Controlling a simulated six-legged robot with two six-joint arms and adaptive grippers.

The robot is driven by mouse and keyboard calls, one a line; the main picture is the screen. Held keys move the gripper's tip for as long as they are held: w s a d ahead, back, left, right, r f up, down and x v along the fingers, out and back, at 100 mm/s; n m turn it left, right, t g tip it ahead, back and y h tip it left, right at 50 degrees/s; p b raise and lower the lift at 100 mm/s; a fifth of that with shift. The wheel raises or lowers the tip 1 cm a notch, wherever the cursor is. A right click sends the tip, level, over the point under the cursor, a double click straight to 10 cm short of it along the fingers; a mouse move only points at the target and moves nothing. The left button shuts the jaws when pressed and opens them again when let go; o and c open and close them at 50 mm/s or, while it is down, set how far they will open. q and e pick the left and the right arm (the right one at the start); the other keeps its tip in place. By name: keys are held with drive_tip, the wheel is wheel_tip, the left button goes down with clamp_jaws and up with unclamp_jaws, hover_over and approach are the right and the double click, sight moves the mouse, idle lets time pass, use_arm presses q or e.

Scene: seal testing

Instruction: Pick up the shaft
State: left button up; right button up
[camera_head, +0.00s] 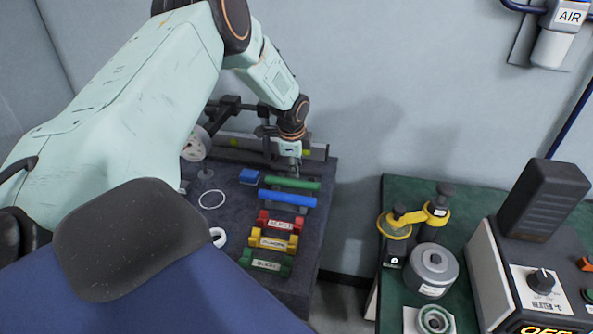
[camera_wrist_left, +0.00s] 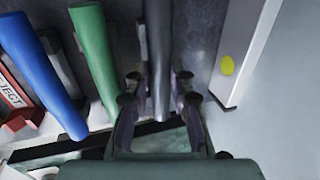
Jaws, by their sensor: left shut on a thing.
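A dark grey shaft (camera_wrist_left: 158,45) runs between the two fingers of my left gripper (camera_wrist_left: 158,92) in the left wrist view, and the gripper is shut on it. In the head view my left gripper (camera_head: 292,167) reaches down at the back of the dark table, and the shaft is mostly hidden there. A green shaft (camera_head: 292,184) and a blue shaft (camera_head: 287,198) lie side by side just in front of the gripper. They also show left of the grey shaft in the left wrist view. I cannot tell whether the grey shaft is lifted. My right gripper is not in view.
Red (camera_head: 280,223), yellow (camera_head: 273,242) and green (camera_head: 266,263) labelled holders stand toward the table's front. A blue block (camera_head: 249,176) and a white ring (camera_head: 212,199) lie to the left. A grey rail (camera_wrist_left: 243,50) with a yellow dot runs close beside the gripper. Another bench stands right.

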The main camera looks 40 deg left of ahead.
use_arm(q)
drive_tip(key=shift+d, duration=0.1)
clamp_jaws()
drive_tip(key=shift+w+r, duration=0.1)
drive_tip(key=shift+r, duration=0.4)
wheel_tip(320, 180, up, 9)
drive_tip(key=shift+p, duration=0.35)
